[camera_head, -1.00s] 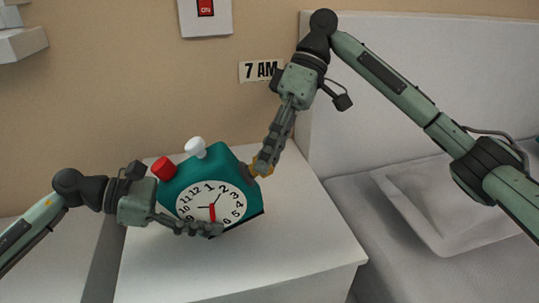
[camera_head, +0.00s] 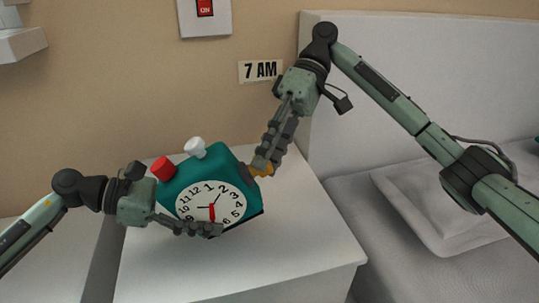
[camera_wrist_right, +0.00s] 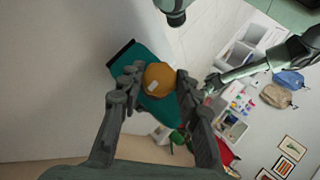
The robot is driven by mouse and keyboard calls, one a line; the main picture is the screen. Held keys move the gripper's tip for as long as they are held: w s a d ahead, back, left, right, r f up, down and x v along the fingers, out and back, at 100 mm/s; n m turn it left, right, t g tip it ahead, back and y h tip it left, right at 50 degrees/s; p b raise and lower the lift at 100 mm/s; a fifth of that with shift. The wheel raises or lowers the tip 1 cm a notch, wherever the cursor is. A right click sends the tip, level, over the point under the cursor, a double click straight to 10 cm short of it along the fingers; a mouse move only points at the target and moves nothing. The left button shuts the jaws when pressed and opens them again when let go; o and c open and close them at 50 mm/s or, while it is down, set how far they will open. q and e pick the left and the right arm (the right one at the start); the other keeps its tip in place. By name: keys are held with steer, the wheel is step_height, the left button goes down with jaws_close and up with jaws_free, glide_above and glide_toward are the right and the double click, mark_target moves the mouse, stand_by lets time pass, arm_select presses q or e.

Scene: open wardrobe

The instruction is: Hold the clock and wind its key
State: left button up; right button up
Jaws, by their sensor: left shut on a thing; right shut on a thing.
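The teal clock (camera_head: 226,172) is tilted above the white bedside table, its white dial with red hand facing me. A red knob (camera_head: 162,168) and a white knob (camera_head: 195,147) stick up from its top. My left gripper (camera_head: 216,229) is shut on the clock, with a finger across the lower front of the dial. My right gripper (camera_head: 262,165) is shut on the orange key (camera_head: 264,171) at the clock's right side. In the right wrist view the round key (camera_wrist_right: 159,78) sits between the fingertips, with the teal body (camera_wrist_right: 160,107) behind it.
The white table top (camera_head: 290,235) has free room in front and to the right. A bed with a grey pillow (camera_head: 437,205) stands at the right. A "7 AM" sign (camera_head: 261,70) and a switch with a red button (camera_head: 206,8) are on the wall.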

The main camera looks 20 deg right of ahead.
steer(key=o, duration=1.2)
steer(key=shift+c, duration=0.2)
steer(key=shift+r, duration=0.1)
steer(key=v, duration=1.2)
